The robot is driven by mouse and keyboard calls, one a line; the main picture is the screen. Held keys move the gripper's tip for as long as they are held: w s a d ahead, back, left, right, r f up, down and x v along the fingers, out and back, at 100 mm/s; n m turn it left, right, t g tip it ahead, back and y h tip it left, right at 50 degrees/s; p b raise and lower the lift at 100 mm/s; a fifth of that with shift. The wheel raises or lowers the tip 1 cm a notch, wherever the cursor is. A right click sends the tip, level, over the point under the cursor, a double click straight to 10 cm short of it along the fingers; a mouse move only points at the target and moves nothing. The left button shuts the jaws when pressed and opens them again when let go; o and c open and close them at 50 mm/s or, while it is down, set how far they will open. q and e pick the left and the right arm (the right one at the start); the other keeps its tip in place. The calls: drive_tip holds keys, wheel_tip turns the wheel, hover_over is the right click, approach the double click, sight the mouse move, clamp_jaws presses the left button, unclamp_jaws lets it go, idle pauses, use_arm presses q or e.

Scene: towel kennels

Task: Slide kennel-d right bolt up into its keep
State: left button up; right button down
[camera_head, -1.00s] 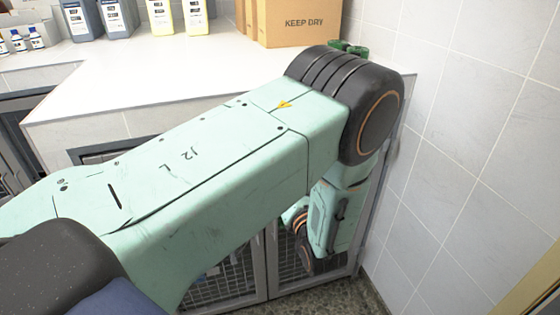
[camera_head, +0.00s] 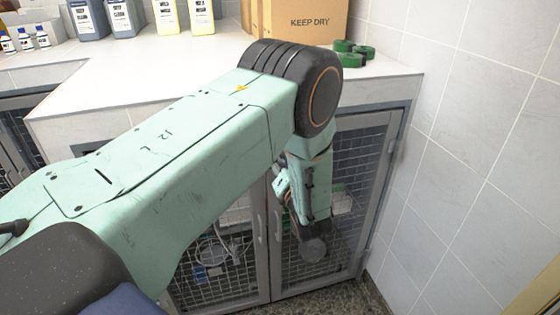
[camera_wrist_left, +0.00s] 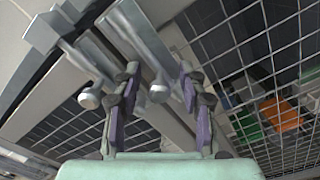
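Two grey bolts with round pale knobs show in the left wrist view, by the top frame of mesh doors. The knob of one bolt (camera_wrist_left: 158,91) is between the fingers of my left gripper (camera_wrist_left: 157,80), which are spread apart with purple pads. I cannot tell if either finger touches it. The knob of the other bolt (camera_wrist_left: 89,98) lies outside the left finger. In the head view my left forearm hangs before the right mesh door (camera_head: 345,210), and the fingers cannot be made out. No kennel label is readable. My right gripper is not in view.
A white counter (camera_head: 150,75) overhangs the kennels and holds bottles, a cardboard box (camera_head: 305,22) and green rings (camera_head: 352,52). A tiled wall (camera_head: 470,150) closes the right side. The left mesh door (camera_head: 225,250) stands beside the right one, both shut.

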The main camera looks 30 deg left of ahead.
sight(280, 159)
use_arm(q)
clamp_jaws()
idle(0.5)
drive_tip(key=shift+r+p, duration=1.2)
drive_tip(key=shift+r, duration=0.65)
drive_tip(key=shift+w, duration=0.1)
drive_tip(key=shift+o, duration=0.3)
unclamp_jaws()
